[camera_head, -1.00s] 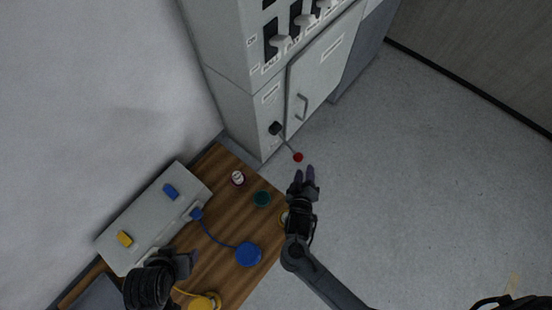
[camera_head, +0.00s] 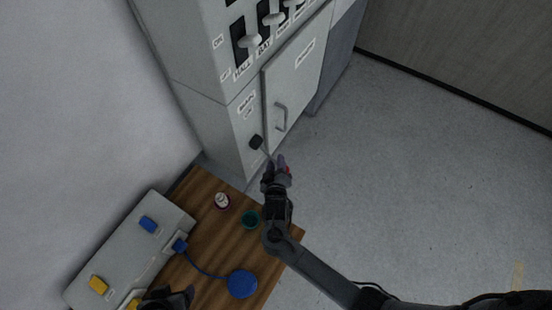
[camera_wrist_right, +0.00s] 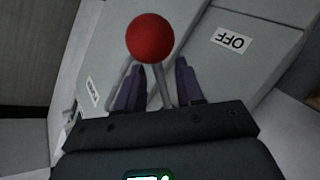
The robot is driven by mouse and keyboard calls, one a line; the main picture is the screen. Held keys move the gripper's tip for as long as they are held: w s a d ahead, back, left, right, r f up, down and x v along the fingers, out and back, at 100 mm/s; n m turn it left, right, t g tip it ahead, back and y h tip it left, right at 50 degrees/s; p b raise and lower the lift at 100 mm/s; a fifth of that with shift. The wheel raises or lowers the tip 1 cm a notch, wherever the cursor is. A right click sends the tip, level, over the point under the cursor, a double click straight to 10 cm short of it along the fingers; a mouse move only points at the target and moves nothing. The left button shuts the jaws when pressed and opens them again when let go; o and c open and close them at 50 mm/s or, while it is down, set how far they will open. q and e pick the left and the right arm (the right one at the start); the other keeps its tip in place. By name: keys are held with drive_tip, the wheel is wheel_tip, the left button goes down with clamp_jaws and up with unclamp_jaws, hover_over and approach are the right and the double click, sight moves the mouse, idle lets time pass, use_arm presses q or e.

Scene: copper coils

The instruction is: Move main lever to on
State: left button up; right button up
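The main lever comes out of a black pivot (camera_head: 256,142) on the grey cabinet's lower front, beside a "MAIN" label (camera_head: 247,101). Its thin rod ends in a red ball (camera_wrist_right: 150,38). My right gripper (camera_head: 278,162) is at the lever's end and hides part of it in the head view. In the wrist view the right gripper (camera_wrist_right: 157,84) is open, one purple finger on each side of the rod, with gaps visible. An "OFF" label (camera_wrist_right: 231,40) shows on the cabinet there. My left gripper (camera_head: 178,298) is at the bottom edge, partly cut off; its opening is unclear.
A wooden table (camera_head: 208,255) carries a grey box (camera_head: 125,245) with blue and yellow parts, a blue coil (camera_head: 242,284), a green coil (camera_head: 250,219) and a small white-and-purple item (camera_head: 222,201). White switches (camera_head: 250,41) line the upper cabinet. The floor to the right is clear.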

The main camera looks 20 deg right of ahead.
drive_tip(key=shift+x, duration=1.45)
drive_tip(key=shift+c, duration=0.5)
clamp_jaws()
